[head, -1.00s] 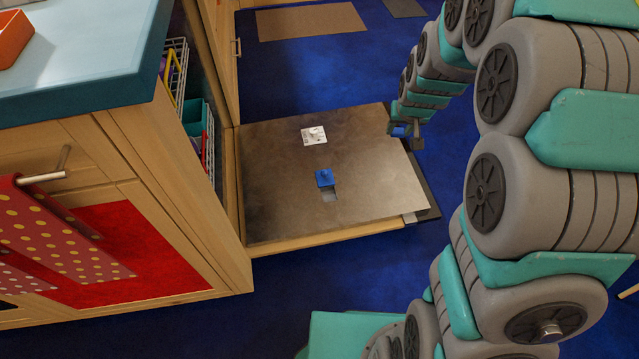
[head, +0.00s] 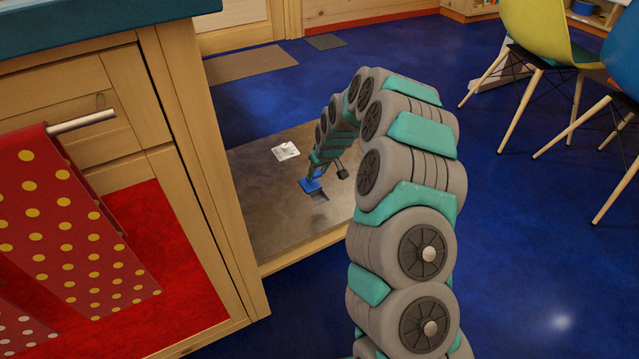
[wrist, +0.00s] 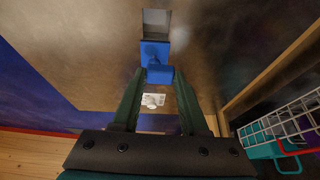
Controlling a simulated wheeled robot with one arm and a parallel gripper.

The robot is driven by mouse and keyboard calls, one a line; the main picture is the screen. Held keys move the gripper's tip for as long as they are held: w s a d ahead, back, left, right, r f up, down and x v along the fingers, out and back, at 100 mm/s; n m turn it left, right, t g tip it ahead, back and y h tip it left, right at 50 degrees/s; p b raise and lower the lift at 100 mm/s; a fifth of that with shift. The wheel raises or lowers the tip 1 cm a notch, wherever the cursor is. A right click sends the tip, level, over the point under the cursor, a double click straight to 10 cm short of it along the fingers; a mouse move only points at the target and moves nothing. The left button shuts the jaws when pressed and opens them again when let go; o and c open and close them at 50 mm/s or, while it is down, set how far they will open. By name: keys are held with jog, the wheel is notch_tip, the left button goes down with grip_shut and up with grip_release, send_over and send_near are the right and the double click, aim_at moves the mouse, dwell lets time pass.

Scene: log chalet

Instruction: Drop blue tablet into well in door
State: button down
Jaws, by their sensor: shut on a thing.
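The open door (head: 265,215) lies flat, a metal panel low over the floor. Its well, a small pale recess (head: 321,196), shows in the wrist view (wrist: 157,22) too. A blue square lid with a knob (head: 307,184) sits beside the well; it also shows in the wrist view (wrist: 153,48). My gripper (wrist: 161,76) is shut on a small blue block, seemingly the blue tablet (wrist: 160,73), just in front of the lid. In the head view my gripper (head: 318,177) is over the lid, and the tablet cannot be told apart from it there.
A white square piece with a knob (head: 285,150) lies on the door beyond the lid. A wooden cabinet (head: 190,160) with a dotted red towel (head: 75,220) stands at the left. A wire rack (wrist: 285,125) is near at the right in the wrist view. Blue floor at right is clear up to chairs.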

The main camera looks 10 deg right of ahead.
jog(key=shift+w+d+f, duration=0.1)
jog(key=shift+d+f, duration=0.1)
jog(key=shift+f, duration=0.25)
jog(key=shift+w+d+f, duration=0.1)
jog(key=shift+d+f, duration=0.1)
jog(key=shift+f, duration=0.2)
jog(key=shift+d+f+b, duration=0.15)
jog(key=shift+f+b, duration=1.55)
jog(key=shift+f, duration=3.25)
jog(key=c, duration=0.5)
grip_release()
jog(key=shift+s+f, duration=0.1)
jog(key=shift+o, duration=0.7)
jog(key=shift+s, duration=0.1)
jog(key=a+p+v, duration=0.1)
jog(key=v, duration=0.7)
jog(key=shift+w+d+r, duration=0.25)
jog(key=shift+d+r, duration=0.05)
jog(key=shift+d, duration=0.2)
